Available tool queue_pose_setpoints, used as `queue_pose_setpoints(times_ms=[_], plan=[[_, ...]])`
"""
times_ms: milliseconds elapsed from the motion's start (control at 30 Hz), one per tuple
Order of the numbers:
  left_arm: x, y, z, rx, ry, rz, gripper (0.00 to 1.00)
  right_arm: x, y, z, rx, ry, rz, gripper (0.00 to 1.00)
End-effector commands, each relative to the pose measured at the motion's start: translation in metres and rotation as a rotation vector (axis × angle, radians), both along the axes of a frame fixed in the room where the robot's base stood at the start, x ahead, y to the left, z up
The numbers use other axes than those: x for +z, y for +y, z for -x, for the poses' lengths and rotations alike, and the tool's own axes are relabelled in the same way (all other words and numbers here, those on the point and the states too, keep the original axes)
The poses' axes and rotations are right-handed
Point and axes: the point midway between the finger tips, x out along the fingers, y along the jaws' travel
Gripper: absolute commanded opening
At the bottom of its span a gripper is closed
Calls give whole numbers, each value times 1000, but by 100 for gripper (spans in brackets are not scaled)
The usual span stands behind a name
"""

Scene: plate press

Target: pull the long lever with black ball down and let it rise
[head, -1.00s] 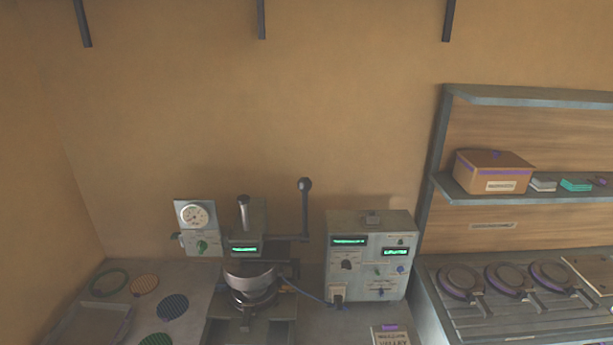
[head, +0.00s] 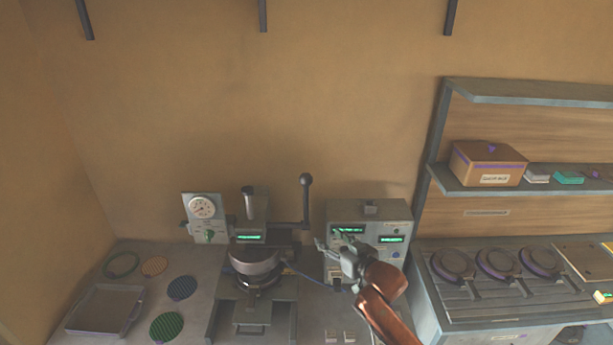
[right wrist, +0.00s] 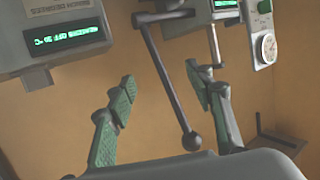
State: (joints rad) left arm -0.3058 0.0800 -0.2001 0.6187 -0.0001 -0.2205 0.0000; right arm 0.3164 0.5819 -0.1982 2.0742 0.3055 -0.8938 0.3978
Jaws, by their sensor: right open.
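The long lever with the black ball (head: 306,204) stands upright at the right side of the plate press (head: 254,262), its ball at the top. My right gripper (head: 328,246) is open and empty, in front of the control box and to the right of and below the ball in the head view. In the right wrist view the lever (right wrist: 166,75) and its ball (right wrist: 191,141) show between the open fingers (right wrist: 160,110), apart from them and seemingly beyond them. My left gripper is not in view.
A grey control box (head: 394,220) with green displays stands right of the press. A gauge panel (head: 203,218) is at its left. A tray (head: 75,310) and several round discs (head: 167,326) lie on the left bench. A shelf with a brown box (head: 489,163) is at right.

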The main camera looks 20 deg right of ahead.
Motion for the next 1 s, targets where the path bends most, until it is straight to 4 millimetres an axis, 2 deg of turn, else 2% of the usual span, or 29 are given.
queue_pose_setpoints(times_ms=[33, 100, 200, 300, 467, 800, 1000], plan=[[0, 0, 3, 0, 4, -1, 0, 43, 5, -15, 21, -65, -10, 48], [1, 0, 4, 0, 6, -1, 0, 86, 12, -26, 46, -129, -33, 48], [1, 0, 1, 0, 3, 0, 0, 132, 19, -35, 74, -194, -59, 48], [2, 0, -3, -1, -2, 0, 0, 157, 23, -39, 88, -227, -72, 48], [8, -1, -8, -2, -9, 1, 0, 166, 28, -53, 93, -238, -80, 48], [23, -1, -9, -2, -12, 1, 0, 165, 45, -100, 92, -237, -79, 48], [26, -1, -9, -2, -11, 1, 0, 163, 49, -112, 92, -237, -78, 48]])
